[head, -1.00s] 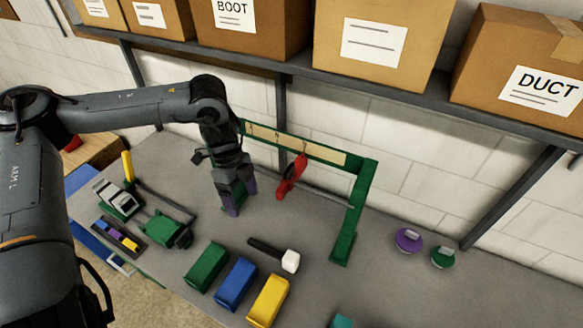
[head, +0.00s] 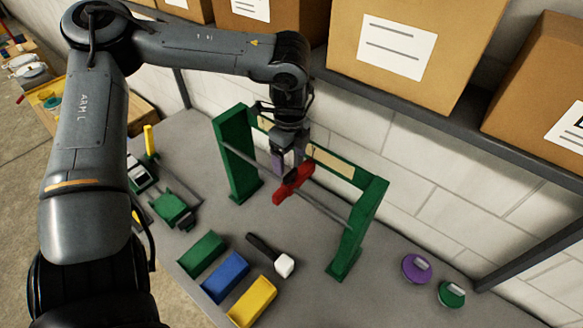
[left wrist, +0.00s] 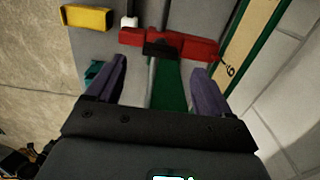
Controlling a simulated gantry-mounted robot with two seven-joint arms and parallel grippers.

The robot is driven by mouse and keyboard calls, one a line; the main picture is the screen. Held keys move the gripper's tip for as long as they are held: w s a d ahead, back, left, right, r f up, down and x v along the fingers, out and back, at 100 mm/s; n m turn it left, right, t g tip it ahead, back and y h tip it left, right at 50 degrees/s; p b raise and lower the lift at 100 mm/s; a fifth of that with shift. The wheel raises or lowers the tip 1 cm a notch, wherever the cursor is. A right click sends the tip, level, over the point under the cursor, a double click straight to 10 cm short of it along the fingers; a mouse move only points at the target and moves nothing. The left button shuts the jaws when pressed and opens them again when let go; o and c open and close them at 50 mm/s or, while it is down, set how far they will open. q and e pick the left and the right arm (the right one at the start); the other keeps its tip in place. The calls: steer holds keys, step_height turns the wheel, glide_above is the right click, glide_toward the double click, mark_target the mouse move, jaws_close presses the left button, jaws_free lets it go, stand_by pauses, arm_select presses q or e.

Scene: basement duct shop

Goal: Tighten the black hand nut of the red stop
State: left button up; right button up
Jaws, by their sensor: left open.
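The red stop (head: 293,185) sits on a grey rod (head: 325,208) that runs between the posts of a green frame (head: 356,228). In the left wrist view the red stop (left wrist: 190,47) lies across the picture beyond the fingertips, with the black hand nut (left wrist: 160,49) on its near side. My left gripper (head: 282,163) has purple fingers and hangs beside the red stop. In the left wrist view my left gripper (left wrist: 158,68) is open, with nothing held, and the nut appears in line with the gap between the fingers. The nut cannot be made out in the head view.
Green, blue (head: 225,277) and yellow bins stand at the bench front beside a white-headed mallet (head: 284,265). Purple (head: 416,268) and green round pieces lie at right. Boxes (head: 405,50) fill the shelf above. The bench between frame and bins is mostly clear.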

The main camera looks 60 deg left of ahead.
mark_target(290, 173)
arm_select(q)
steer(key=shift+f+p, duration=0.55)
steer(key=shift+f, duration=2.4)
steer(key=c, duration=1)
steer(key=shift+f+m+b, duration=0.15)
steer(key=shift+m+b, duration=1.55)
steer(key=shift+m, duration=0.1)
steer(key=shift+c, duration=0.2)
steer(key=m+b, duration=0.2)
steer(key=m, duration=0.1)
steer(key=shift+m, duration=0.3)
steer(key=m+b, duration=0.1)
steer(key=m, duration=0.1)
steer(key=shift+m, duration=0.4)
steer(key=m, duration=0.2)
steer(key=shift+m+b, duration=0.3)
steer(key=m, duration=0.5)
steer(key=shift+r, duration=0.2)
steer(key=shift+m, duration=0.3)
